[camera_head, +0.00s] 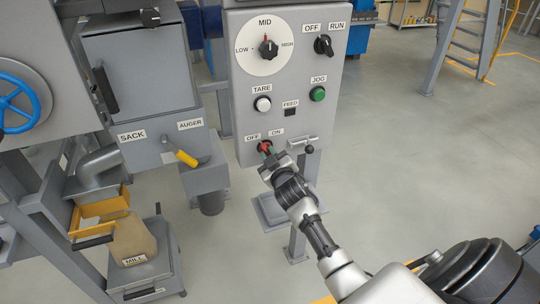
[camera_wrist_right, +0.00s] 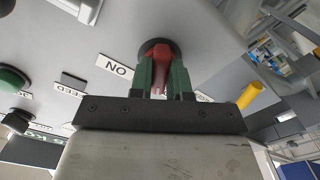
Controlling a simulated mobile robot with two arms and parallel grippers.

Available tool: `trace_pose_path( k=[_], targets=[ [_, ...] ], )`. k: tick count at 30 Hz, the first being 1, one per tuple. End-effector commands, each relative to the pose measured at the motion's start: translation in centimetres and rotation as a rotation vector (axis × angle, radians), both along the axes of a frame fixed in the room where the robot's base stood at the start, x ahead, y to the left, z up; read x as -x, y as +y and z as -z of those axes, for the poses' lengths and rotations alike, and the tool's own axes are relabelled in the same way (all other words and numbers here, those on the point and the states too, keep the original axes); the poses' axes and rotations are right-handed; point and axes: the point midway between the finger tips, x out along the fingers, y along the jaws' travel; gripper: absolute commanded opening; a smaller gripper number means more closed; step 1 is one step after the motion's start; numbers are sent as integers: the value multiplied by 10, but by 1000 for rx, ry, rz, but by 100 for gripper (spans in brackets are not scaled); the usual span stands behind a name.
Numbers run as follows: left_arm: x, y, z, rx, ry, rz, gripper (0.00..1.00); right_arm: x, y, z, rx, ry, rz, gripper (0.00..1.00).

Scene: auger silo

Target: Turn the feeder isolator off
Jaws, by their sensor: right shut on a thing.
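The feeder isolator is a red rotary handle (camera_head: 266,147) on a dark round base, low on the grey control panel (camera_head: 240,110), between OFF and ON labels. In the right wrist view the red handle (camera_wrist_right: 159,62) sits between the green fingers of my right gripper (camera_wrist_right: 164,78). My right gripper, also in the head view (camera_head: 268,155), is shut on the handle and partly hides it. The ON label (camera_wrist_right: 116,68) shows beside the handle in the wrist view; the OFF label is mostly hidden there. My left gripper is not in view.
Above on the panel are a speed dial (camera_head: 267,47), an OFF/RUN knob (camera_head: 324,45), a white TARE button (camera_head: 263,104) and a green JOG button (camera_head: 317,94). A small lever (camera_head: 309,149) sticks out right of the isolator. A yellow-handled lever (camera_head: 186,158) stands to the left. Floor at right is open.

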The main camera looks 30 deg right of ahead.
Motion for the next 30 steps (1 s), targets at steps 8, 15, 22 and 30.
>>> trace_pose_path(
  k=[8, 15, 22, 30],
  targets=[
    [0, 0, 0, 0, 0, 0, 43, 0, 0, 1, 8, 5, 1, 0],
    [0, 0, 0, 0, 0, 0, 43, 0, 0, 1, 6, 2, 1, 43],
    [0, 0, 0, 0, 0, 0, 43, 2, 0, 1, 4, 2, 1, 43],
    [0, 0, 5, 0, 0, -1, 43, 39, 9, 3, 3, 3, 0, 43]
  ],
)
